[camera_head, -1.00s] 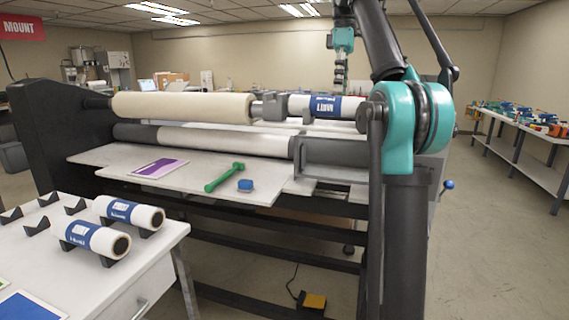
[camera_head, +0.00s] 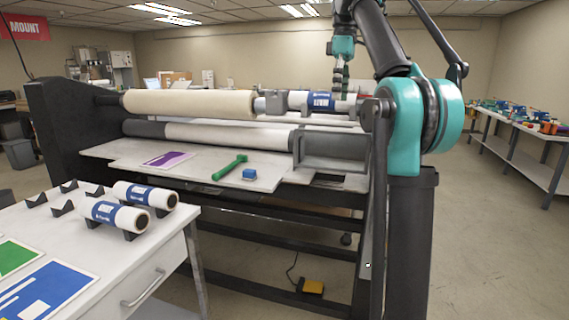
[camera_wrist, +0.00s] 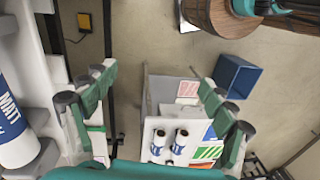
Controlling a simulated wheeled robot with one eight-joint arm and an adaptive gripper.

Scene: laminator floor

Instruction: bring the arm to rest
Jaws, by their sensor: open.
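My arm rises on the right of the head view and bends over the laminator. My gripper (camera_head: 341,82) hangs at its end, fingers down, small and dark beside the white roll with the blue label (camera_head: 320,101) on the upper shaft. In the wrist view my gripper (camera_wrist: 158,85) has its green fingers spread wide, with nothing between them but the floor and a table far below. The labelled roll (camera_wrist: 14,120) shows at the left edge of the wrist view, outside the fingers.
The laminator (camera_head: 60,125) fills the middle; a green tool (camera_head: 230,168) and blue block (camera_head: 249,174) lie on its bed. A table (camera_head: 140,250) with two rolls stands front left. A yellow pedal (camera_head: 313,287) is on the floor.

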